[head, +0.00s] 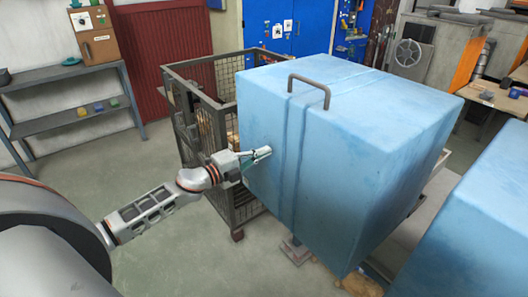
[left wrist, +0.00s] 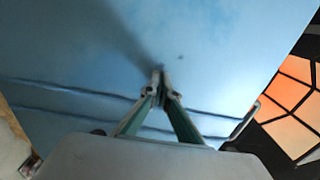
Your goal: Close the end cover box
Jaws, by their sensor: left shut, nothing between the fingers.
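The end cover box shows as a large light-blue box (head: 385,165) with a dark handle (head: 309,90) on its top near the left edge. Two grooves run over its top and down its side. My left gripper (head: 268,151) is at the box's left face, a little left of the grooves. In the left wrist view the blue surface (left wrist: 220,50) fills most of the picture. The shut fingertips (left wrist: 160,75) point at it, with nothing between them. They look very close to the surface; contact is hard to tell. My right gripper is not in view.
A wire-mesh cage (head: 203,75) stands behind and left of the box. A second blue box (head: 480,235) is at the lower right. A grey shelf (head: 75,125) stands at the left wall. Open floor (head: 165,250) lies around my left arm.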

